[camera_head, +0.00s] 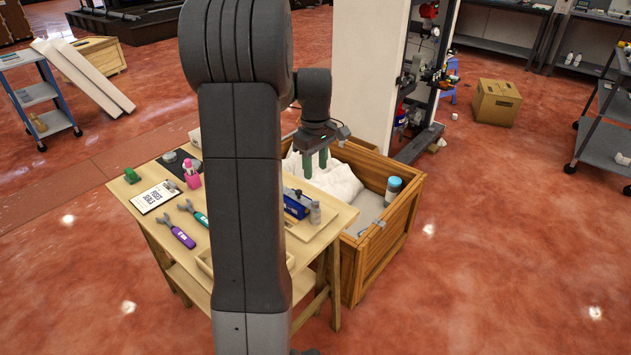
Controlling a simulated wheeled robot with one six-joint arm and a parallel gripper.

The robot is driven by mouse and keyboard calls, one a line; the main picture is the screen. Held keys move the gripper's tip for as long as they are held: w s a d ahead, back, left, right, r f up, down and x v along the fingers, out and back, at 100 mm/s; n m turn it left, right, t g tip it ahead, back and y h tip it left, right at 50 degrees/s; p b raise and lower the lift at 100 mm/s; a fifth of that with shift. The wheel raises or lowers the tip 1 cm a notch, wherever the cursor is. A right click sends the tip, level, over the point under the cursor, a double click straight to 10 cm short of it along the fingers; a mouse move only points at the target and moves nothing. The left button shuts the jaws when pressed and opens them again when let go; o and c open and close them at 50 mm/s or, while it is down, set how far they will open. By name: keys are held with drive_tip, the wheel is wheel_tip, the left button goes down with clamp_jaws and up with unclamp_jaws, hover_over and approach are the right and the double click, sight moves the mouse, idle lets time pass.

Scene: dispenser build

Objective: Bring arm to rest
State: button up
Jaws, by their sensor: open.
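My arm stands large in the middle of the head view and hides part of the table. My gripper (315,163) hangs from its end, fingers pointing down, above the table's right edge and the near side of the wooden crate (385,247). Its two green fingers are apart with nothing visible between them. A blue box-like thing (296,205) and a small grey bottle (315,213) stand on the table below the gripper.
The crate holds white cloth-like material (335,182) and a blue-capped container (392,190). A white pillar (365,75) stands behind. Open floor lies to the right.

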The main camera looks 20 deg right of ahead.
sight(316, 203)
wheel_tip(316, 203, up, 2)
drive_tip(key=shift+r, duration=0.1)
idle(0.4)
wheel_tip(316, 203, down, 14)
idle(0.5)
drive_tip(key=shift+r, duration=0.15)
